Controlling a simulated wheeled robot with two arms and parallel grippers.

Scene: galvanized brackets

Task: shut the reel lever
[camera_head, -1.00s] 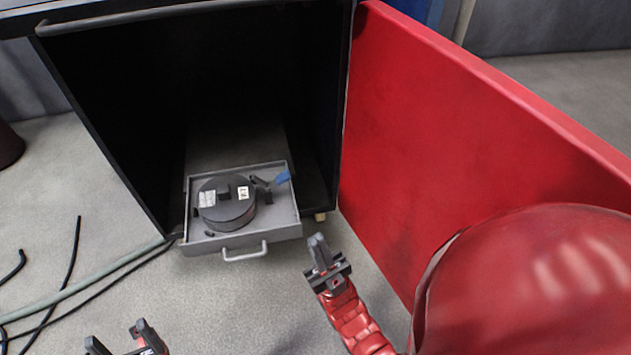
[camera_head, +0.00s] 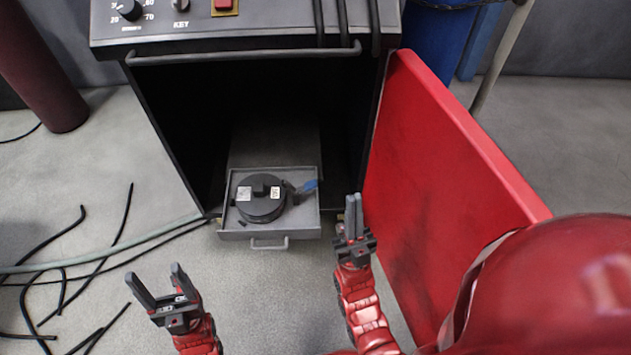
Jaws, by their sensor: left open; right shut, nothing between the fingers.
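The dark round reel (camera_head: 261,203) with pale labels sits in a grey pulled-out drawer (camera_head: 301,229) at the bottom of the black cabinet. The reel lever, with a blue tip (camera_head: 311,184), sticks out at the reel's right side, angled up toward the drawer's back right corner. My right gripper (camera_head: 353,205) is shut and empty, to the right of the drawer and apart from it. My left gripper (camera_head: 156,284) is open and empty, low at the left in front of the drawer.
The red cabinet door (camera_head: 430,170) stands open on the right, close to my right arm. A drawer handle (camera_head: 268,244) faces me. Black cables (camera_head: 100,265) and a hose lie on the floor at left. The floor in front of the drawer is clear.

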